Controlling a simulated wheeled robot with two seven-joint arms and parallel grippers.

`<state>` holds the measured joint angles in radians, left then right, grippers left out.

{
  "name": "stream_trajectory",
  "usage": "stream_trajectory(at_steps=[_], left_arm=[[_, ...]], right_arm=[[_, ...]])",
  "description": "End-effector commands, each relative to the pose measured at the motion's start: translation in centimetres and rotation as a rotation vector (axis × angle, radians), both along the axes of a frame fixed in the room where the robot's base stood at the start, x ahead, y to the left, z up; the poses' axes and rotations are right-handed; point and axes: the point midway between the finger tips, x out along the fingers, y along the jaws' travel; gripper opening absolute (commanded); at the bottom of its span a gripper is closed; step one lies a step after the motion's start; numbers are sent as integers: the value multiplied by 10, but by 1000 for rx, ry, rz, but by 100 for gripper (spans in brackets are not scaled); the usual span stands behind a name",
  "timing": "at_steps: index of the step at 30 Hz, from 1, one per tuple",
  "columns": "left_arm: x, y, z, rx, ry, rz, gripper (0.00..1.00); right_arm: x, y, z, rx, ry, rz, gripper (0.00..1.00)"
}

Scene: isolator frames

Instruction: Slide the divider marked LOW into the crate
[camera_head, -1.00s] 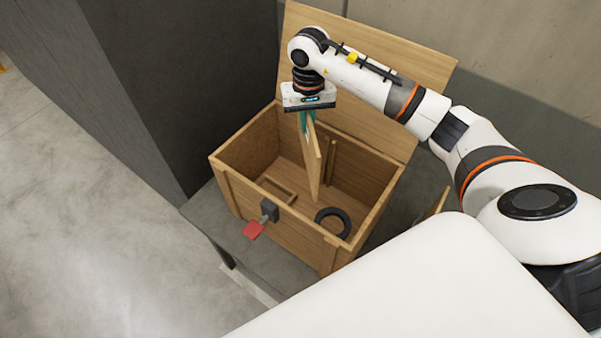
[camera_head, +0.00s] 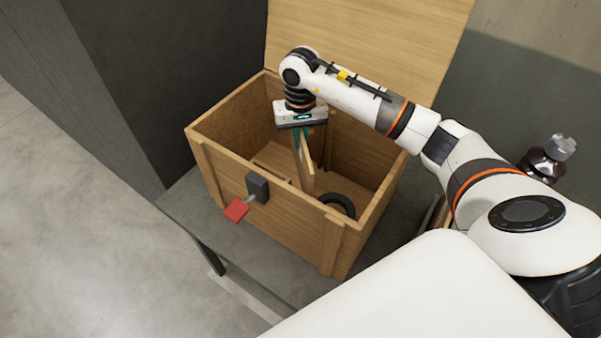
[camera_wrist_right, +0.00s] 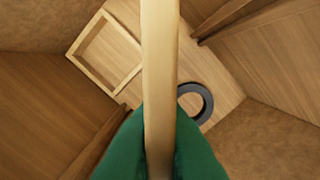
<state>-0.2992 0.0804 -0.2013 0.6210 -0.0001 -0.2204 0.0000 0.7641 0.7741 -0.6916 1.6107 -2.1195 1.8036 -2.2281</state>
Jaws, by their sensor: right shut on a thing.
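The wooden crate (camera_head: 283,221) stands open, its lid (camera_head: 370,45) raised at the back. My right gripper (camera_head: 302,140) is over and partly inside the crate, its green fingers shut on a thin wooden divider (camera_head: 306,168). The divider hangs on edge inside the crate. In the right wrist view the divider (camera_wrist_right: 160,70) runs edge-on between the green fingertips (camera_wrist_right: 160,150). No LOW marking shows on it. Upright wooden strips (camera_wrist_right: 196,30) stand on a crate wall; whether the divider sits between strips cannot be told. My left gripper is not in view.
A black ring (camera_head: 338,204) lies on the crate floor, and a small wooden frame (camera_wrist_right: 105,52) lies at the other end. A latch (camera_head: 257,187) with a red tag (camera_head: 236,210) is on the front wall. A dark cabinet (camera_head: 120,90) stands close at left.

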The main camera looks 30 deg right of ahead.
Motion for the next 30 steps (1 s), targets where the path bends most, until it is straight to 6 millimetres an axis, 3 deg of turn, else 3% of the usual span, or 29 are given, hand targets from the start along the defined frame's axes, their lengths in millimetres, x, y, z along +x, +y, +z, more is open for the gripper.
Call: stream_trajectory(at_steps=[6,20,30], left_arm=[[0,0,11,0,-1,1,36],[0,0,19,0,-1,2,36],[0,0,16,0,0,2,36]], right_arm=[[-1,1,-39,2,5,0,0],[-1,1,-90,2,2,-2,0],[0,0,-96,-1,-2,1,0]])
